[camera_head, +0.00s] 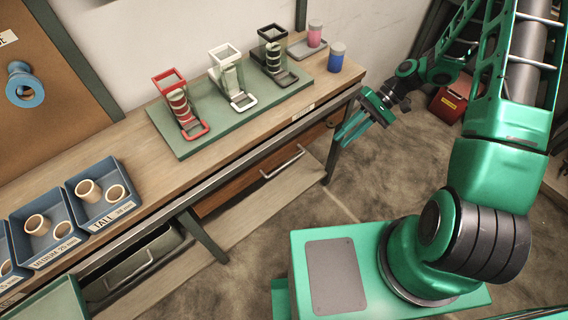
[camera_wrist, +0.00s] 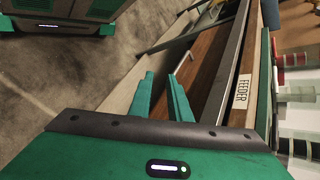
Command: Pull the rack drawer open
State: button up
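A wooden drawer (camera_head: 232,190) with a silver bar handle (camera_head: 283,162) sits under the bench's front edge. I cannot tell which is the rack drawer. My gripper (camera_head: 343,136) is beside the bench's right end, its fingers apart and empty. In the wrist view, my gripper (camera_wrist: 160,82) points along the brown drawer fronts (camera_wrist: 207,62), with no handle between the fingers.
The bench (camera_head: 140,140) carries a green board (camera_head: 190,147) with red, white and black frames, plus blue trays (camera_head: 100,222). A FEEDER label (camera_wrist: 243,91) is on its edge. A dark leg (camera_head: 203,236) stands left of the wooden drawer.

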aim_at(291, 162)
jog(key=s+a+f+y, duration=0.1)
jog(key=a+f+y, duration=0.1)
jog(key=a, duration=0.4)
jog(key=s+a+f+y, duration=0.1)
jog(key=a+f, duration=0.3)
jog(key=a, duration=0.2)
jog(key=a+f+m+y, duration=0.1)
jog(key=a+f+y, duration=0.1)
jog(key=a, duration=0.4)
jog(key=shift+s+a+f+y, duration=0.15)
jog(key=shift+s+f, duration=0.05)
jog(key=shift+f, duration=0.2)
jog(key=shift+s+a+f+y, duration=0.15)
jog(key=shift+s+f, duration=0.05)
jog(key=shift+f, duration=0.2)
